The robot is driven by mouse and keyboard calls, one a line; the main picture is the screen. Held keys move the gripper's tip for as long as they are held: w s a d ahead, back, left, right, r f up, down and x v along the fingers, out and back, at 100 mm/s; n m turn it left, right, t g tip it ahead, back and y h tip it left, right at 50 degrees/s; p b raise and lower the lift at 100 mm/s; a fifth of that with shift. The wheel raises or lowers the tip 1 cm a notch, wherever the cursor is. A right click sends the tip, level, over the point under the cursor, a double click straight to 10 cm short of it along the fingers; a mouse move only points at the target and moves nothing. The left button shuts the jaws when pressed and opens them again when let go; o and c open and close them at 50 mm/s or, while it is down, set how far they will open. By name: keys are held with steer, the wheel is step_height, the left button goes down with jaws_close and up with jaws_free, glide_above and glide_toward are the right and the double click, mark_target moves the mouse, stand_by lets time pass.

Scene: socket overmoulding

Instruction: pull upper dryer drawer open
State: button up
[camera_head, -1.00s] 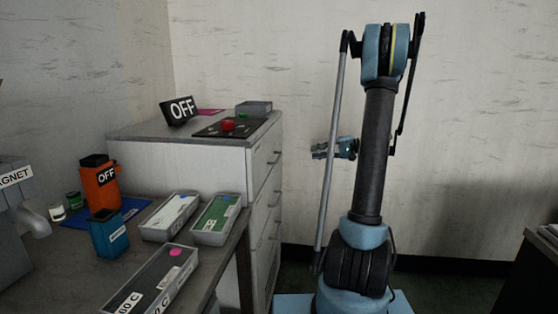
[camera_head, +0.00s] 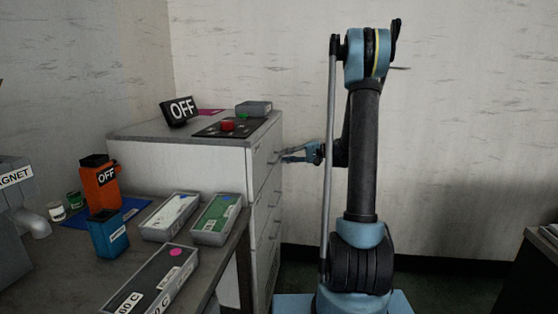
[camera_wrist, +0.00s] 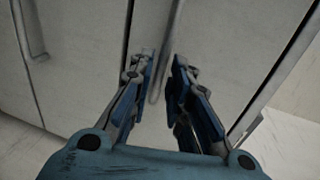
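The dryer (camera_head: 180,165) is a grey cabinet with a stack of drawers on its right side. Its upper drawer (camera_head: 262,158) appears closed, its front seen at a steep angle. My gripper (camera_head: 285,156) is at the upper drawer's front, near handle height. In the wrist view my gripper (camera_wrist: 165,62) is open, its blue-padded fingers on either side of the drawer's bar handle (camera_wrist: 158,85). Small gaps seem to show between fingers and handle; contact cannot be told. Another drawer's handle (camera_wrist: 36,32) lies to the left there.
On the dryer stand an OFF sign (camera_head: 180,110), a panel with a red button (camera_head: 228,125) and a grey box (camera_head: 254,108). A table (camera_head: 218,262) with trays stands in front of the dryer.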

mark_target(279, 157)
steer(key=shift+x, duration=1.7)
steer(key=shift+c, duration=0.2)
jaws_close()
steer(key=shift+s, duration=0.1)
